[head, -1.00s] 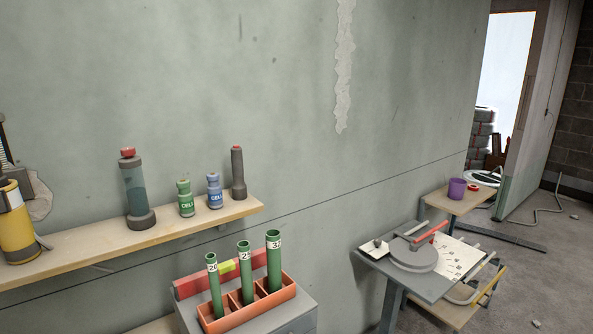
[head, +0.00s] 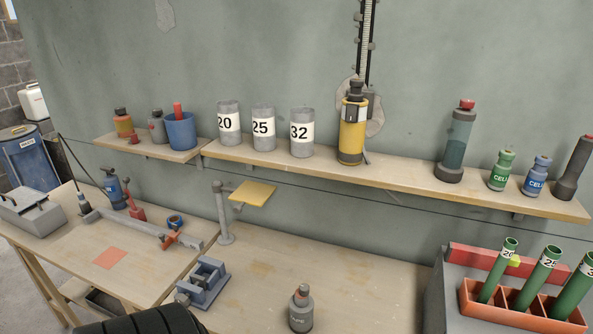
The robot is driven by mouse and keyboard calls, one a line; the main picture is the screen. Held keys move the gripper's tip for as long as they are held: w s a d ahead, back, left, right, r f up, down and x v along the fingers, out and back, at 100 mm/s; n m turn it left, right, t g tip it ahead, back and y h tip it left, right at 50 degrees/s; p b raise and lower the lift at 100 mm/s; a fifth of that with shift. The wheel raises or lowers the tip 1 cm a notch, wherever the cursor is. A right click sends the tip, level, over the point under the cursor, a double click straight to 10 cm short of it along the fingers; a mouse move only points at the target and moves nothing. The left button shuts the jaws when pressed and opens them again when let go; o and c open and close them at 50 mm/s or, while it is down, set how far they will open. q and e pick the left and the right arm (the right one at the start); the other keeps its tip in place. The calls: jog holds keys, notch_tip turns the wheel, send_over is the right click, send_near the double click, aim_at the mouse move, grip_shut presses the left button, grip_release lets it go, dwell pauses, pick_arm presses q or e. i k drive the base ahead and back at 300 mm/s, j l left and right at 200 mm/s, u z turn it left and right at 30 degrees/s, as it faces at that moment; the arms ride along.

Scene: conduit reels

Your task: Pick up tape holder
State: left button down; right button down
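I cannot tell for certain which thing is the tape holder. A blue-grey bracket-like holder (head: 203,283) with an open frame sits near the front of the workbench, left of the middle. A small blue ring, perhaps a tape roll (head: 175,221), lies farther back on the bench beside a long grey bar with an orange-red clamp (head: 180,239). No gripper fingers show in the head view, so whether either gripper is open or shut is hidden.
The workbench (head: 270,270) is bare around its middle. A grey bottle (head: 301,309) stands at its front. A post with a yellow plate (head: 253,192) rises behind. A wall shelf (head: 400,180) carries labelled cans. Green tubes stand in an orange rack (head: 520,312) at right. A black ribbed shape fills the bottom left.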

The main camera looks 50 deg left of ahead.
aim_at(301, 310)
jog(key=k+l+u, duration=0.1)
jog(key=u, duration=1.45)
